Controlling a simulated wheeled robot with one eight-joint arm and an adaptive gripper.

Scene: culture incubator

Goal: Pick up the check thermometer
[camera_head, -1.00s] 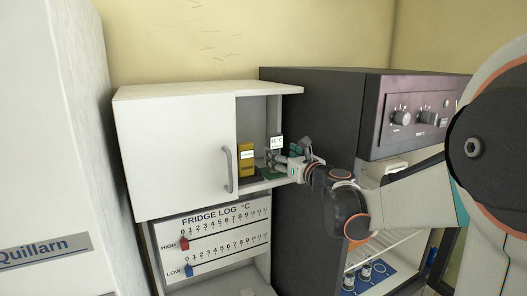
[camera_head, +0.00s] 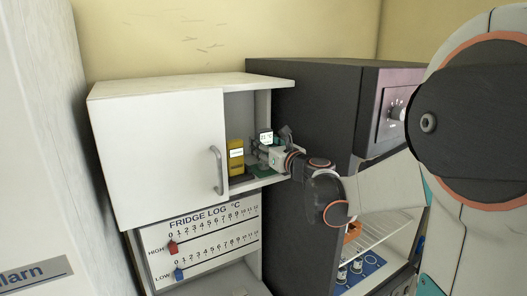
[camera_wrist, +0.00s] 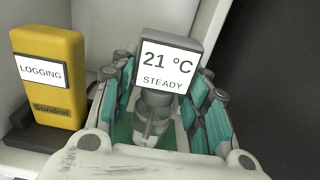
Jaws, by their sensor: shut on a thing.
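The check thermometer (camera_wrist: 168,65) is a grey-framed display reading 21 °C, STEADY. In the wrist view it stands between the teal-padded fingers of my gripper (camera_wrist: 160,115), which is shut on its lower body. In the head view the thermometer (camera_head: 265,137) shows just above my gripper (camera_head: 266,155), inside the open right part of the white wall cabinet (camera_head: 160,150). A yellow logger (camera_wrist: 48,80) marked LOGGING and Sundrel stands to its left, apart from it; it also shows in the head view (camera_head: 236,160). The thermometer's base is mostly hidden by my gripper.
The cabinet's white door with its grey handle (camera_head: 217,170) covers the left part. A fridge log board (camera_head: 205,235) with red and blue sliders is below. The dark incubator (camera_head: 320,110) stands close on the right, with vials (camera_head: 350,268) on a blue mat inside.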

